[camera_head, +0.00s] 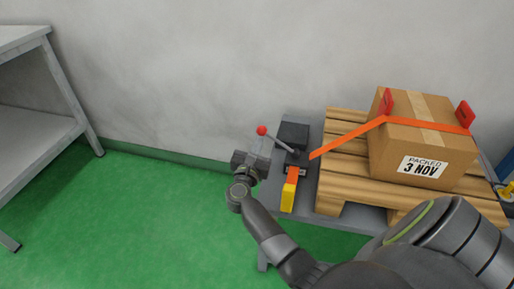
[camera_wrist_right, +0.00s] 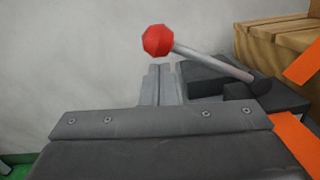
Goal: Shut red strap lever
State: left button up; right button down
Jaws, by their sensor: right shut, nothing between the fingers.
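The strap lever is a grey rod (camera_head: 279,142) with a red ball knob (camera_head: 262,130), tilted up to the left from a dark ratchet block (camera_head: 292,136). In the right wrist view the red knob (camera_wrist_right: 157,41) and grey rod (camera_wrist_right: 213,61) stand just beyond my fingers. My right gripper (camera_head: 265,145) is shut and empty, close beside the rod below the knob; its fingers also show in the right wrist view (camera_wrist_right: 160,84). Whether they touch the rod I cannot tell. An orange strap (camera_head: 345,138) runs over the box. My left gripper is not in view.
The carton (camera_head: 423,150) labelled "PACKED 3 NOV" sits on a wooden pallet (camera_head: 340,172) on a grey table right of the ratchet. A yellow strap end (camera_head: 288,197) hangs in front. A grey shelf (camera_head: 38,98) stands far left; green floor between is clear.

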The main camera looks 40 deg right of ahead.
dwell(0.3)
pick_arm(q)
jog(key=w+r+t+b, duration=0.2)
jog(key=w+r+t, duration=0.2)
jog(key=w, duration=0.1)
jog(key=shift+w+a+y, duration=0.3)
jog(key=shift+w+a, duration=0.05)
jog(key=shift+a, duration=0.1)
pick_arm(e)
jog(key=s+d+r+m+g, duration=0.1)
jog(key=s+d+r+m, duration=0.5)
jog(key=m, duration=0.6)
jog(key=shift+s+d+r+m+g, duration=0.2)
jog(key=shift+s+r+m+g, duration=0.15)
jog(key=shift+s+r, duration=0.65)
jog(key=shift+w+r, duration=0.15)
jog(key=shift+w, duration=0.05)
